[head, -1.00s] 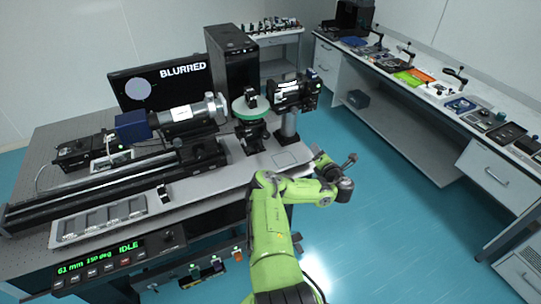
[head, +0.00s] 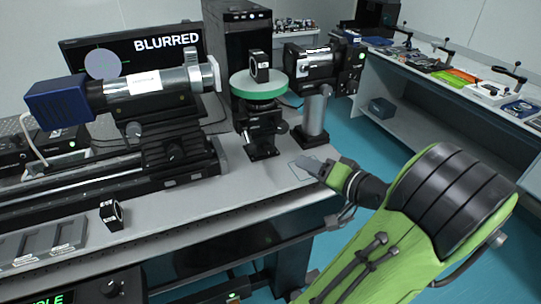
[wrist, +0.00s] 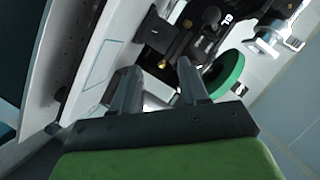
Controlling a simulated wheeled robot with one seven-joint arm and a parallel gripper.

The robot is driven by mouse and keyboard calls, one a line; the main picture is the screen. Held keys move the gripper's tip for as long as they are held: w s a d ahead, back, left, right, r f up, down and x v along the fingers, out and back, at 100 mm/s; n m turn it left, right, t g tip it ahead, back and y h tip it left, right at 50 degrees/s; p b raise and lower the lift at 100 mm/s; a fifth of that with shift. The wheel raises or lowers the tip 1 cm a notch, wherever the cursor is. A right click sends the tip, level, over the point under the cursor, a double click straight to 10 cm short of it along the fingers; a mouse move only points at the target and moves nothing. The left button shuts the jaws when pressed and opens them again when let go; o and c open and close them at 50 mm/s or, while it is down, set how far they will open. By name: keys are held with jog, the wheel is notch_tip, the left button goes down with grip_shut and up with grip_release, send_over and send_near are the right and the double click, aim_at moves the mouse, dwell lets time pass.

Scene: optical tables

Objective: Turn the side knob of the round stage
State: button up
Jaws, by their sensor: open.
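The round stage has a green-rimmed disc (head: 258,86) on a black mount (head: 262,140) near the table's right end; an upright black square holder stands on the disc. A small dark side knob (head: 281,127) seems to stick out on the mount's right side. My gripper (head: 308,163) is low over the right front part of the table, right of and nearer than the mount, apart from it. In the wrist view my gripper (wrist: 158,78) is open and empty, with the green disc (wrist: 228,72) and black mount beyond the fingertips.
A grey post (head: 314,115) carrying a black camera-like device (head: 318,68) stands close behind my gripper. A long rail with a lens barrel (head: 150,84) lies left of the stage. A small black ring holder (head: 111,214) stands at the table front. The screen reads BLURRED.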

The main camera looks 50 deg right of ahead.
aim_at(270, 150)
jog(key=b+x, duration=0.2)
jog(key=x, duration=1.2)
jog(key=shift+w+d+f, duration=0.1)
jog(key=shift+w+d, duration=0.1)
jog(key=shift+w, duration=0.1)
jog(key=c, duration=0.8)
jog(key=shift+o, duration=0.2)
jog(key=shift+m, duration=0.4)
jog(key=o, duration=0.8)
jog(key=shift+c, duration=0.2)
jog(key=shift+s, duration=0.1)
jog(key=p+v, duration=0.2)
jog(key=v, duration=1.3)
jog(key=shift+s+p, duration=0.4)
